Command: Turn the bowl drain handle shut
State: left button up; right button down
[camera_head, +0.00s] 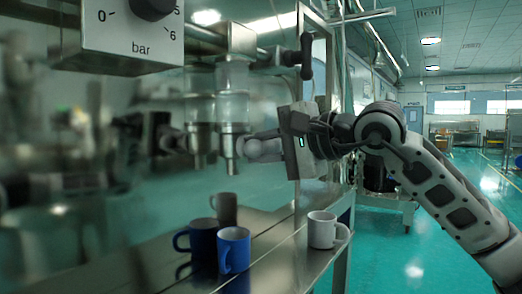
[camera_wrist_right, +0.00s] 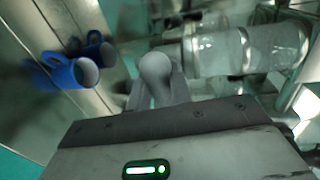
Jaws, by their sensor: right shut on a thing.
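My right gripper (camera_head: 262,148) comes in from the right and is shut on a pale, rounded piece, which I take to be the bowl drain handle. In the right wrist view this drain handle (camera_wrist_right: 155,68) sits between the fingers of my right gripper (camera_wrist_right: 157,85), below the outlet. The clear glass bowl (camera_head: 233,98) with its metal outlet (camera_head: 233,140) is beside the fingertips; the glass also shows in the wrist view (camera_wrist_right: 272,48). The fingers cover part of the handle, so its exact angle is unclear. My left gripper is not in view.
A blue mug (camera_head: 234,252) and a white mug (camera_head: 324,232) stand on the metal table (camera_head: 283,255) below. Darker mug shapes behind may be reflections in the shiny panel. A gauge box (camera_head: 130,35) hangs upper left; a black lever (camera_head: 306,55) is above my gripper.

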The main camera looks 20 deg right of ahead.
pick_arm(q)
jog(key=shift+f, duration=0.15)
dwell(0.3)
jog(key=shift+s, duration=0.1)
pick_arm(e)
jog(key=c, duration=1.3)
grip_release()
pick_arm(q)
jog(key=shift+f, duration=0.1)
jog(key=b, duration=0.2)
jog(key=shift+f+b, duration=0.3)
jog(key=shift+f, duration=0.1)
pick_arm(e)
jog(key=v, duration=1.6)
jog(key=shift+a, duration=0.1)
